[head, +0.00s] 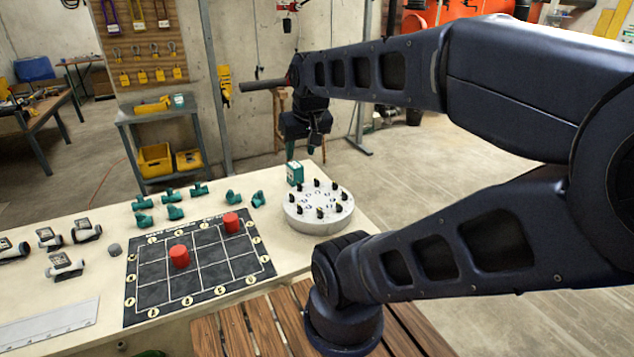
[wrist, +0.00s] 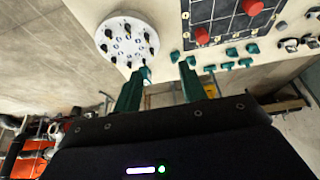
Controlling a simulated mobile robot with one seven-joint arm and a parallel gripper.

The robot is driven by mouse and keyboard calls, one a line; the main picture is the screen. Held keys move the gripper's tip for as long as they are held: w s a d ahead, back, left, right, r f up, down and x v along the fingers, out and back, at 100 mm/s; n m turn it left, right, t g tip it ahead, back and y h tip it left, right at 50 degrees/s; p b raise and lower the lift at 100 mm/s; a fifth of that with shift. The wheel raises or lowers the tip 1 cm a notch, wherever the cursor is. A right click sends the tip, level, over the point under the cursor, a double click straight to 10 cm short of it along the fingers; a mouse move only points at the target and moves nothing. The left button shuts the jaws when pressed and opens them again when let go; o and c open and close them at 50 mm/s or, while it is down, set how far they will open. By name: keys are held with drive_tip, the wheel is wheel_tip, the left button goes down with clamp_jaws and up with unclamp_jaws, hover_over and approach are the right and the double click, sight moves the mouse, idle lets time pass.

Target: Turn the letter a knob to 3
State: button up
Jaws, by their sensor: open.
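A round pale grey disc (head: 318,222) stands on the table right of the dark board, with several black knobs around its top. It also shows at the upper left of the wrist view (wrist: 127,42). The letters and numbers are too small to read, so I cannot tell which knob is a or where it points. My gripper (head: 300,151) is raised in the air beyond the disc, apart from it. In the wrist view its two teal fingers (wrist: 158,82) are spread with nothing between them.
A teal box (head: 295,173) stands just behind the disc. A dark gridded board (head: 210,265) holds two red cylinders (head: 180,257). Several teal pipe fittings (head: 200,189) lie behind the board. Black-and-white fittings (head: 65,266) are at the left. The air above the disc looks clear.

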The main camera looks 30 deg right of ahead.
drive_tip(key=shift+o, duration=0.9)
drive_tip(key=shift+w, duration=0.15)
drive_tip(key=n+g, duration=0.5)
drive_tip(key=n, duration=1.3)
hover_over(317, 182)
drive_tip(key=w+d, duration=0.1)
wheel_tip(317, 182, down, 21)
wheel_tip(317, 182, down, 10)
drive_tip(key=shift+w+f, duration=0.15)
drive_tip(key=c, duration=1)
